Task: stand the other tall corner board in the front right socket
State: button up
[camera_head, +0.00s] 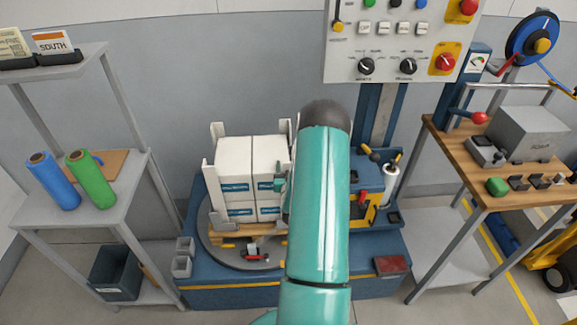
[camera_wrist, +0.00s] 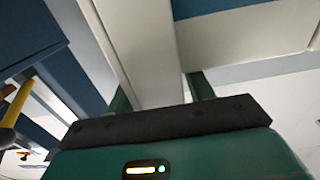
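A white tall corner board (camera_wrist: 135,45) fills the middle of the wrist view, between the two dark green fingers of my gripper (camera_wrist: 160,92). The fingers lie against both its sides, so my gripper looks shut on it. In the head view my teal arm covers most of the gripper and the front right corner of the load. A pale corner board (camera_head: 209,180) stands at the front left of the stacked white cartons (camera_head: 234,160). Other pale uprights show at the back left (camera_head: 217,131) and back right (camera_head: 285,128). The front right socket is hidden.
The cartons sit on a wooden pallet (camera_head: 222,231) on a round turntable over a blue base (camera_head: 205,281). A control panel (camera_head: 390,45) hangs behind. A grey shelf (camera_head: 45,215) stands left, a wooden-topped bench (camera_head: 465,165) right.

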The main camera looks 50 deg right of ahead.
jog(key=shift+o, duration=0.6)
jog(key=shift+r, duration=0.1)
